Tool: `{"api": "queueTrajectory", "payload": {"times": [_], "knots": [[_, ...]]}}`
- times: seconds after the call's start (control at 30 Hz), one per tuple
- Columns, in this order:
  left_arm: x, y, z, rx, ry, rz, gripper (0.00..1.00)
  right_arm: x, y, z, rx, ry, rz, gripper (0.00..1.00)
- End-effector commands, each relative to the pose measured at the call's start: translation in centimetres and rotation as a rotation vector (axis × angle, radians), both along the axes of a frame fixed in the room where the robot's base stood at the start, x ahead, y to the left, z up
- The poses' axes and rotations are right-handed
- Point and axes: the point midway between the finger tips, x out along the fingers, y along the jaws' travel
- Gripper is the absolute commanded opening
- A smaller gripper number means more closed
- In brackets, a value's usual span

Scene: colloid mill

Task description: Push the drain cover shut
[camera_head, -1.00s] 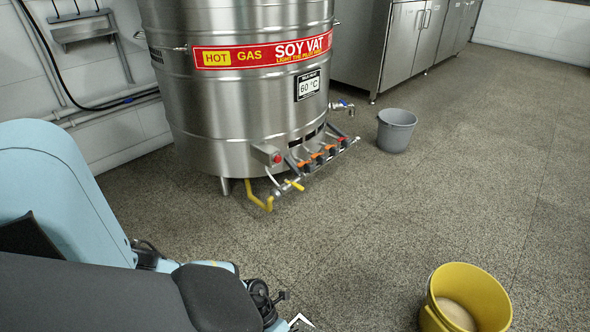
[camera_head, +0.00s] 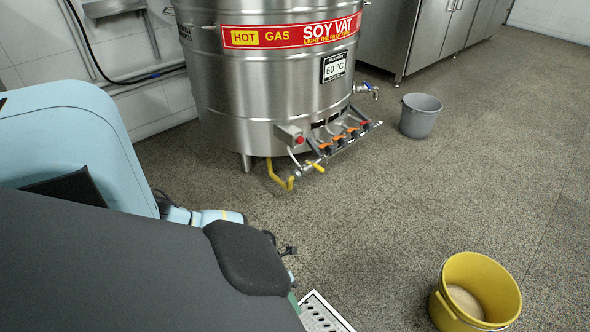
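A perforated metal plate in a pale frame, which looks like the drain cover (camera_head: 320,315), shows in part at the bottom edge of the head view. Its left side is hidden behind my dark arm link and the rest is cut off by the picture edge, so I cannot tell whether it is open or shut. My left gripper (camera_head: 288,250) shows only as small dark parts beyond that arm link, above and left of the plate in the picture. Whether its fingers are open is hidden. My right gripper is out of view.
A steel soy vat (camera_head: 275,110) with a burner pipe rack (camera_head: 340,138) stands at the back. A grey bucket (camera_head: 420,117) stands to its right. A yellow bucket (camera_head: 478,290) with pale contents stands right of the plate. The speckled floor between them is clear.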

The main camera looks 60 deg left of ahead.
Motion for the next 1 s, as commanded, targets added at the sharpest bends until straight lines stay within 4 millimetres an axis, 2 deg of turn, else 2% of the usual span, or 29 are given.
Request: {"api": "queueTrajectory", "payload": {"times": [0.67,0.77,0.87,1.0], "knots": [[0.0,0.1,0.4,0.0,-0.002,0.001,0.17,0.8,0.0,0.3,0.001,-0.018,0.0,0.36],[0.4,0.1,2.0,0.0,-0.015,0.001,0.17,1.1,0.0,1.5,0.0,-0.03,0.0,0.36],[1.0,0.1,5.1,0.0,-0.037,0.0,0.17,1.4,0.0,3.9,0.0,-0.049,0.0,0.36],[2.2,0.1,10.5,0.0,-0.077,0.001,0.17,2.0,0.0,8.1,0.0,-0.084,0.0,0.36]]}}
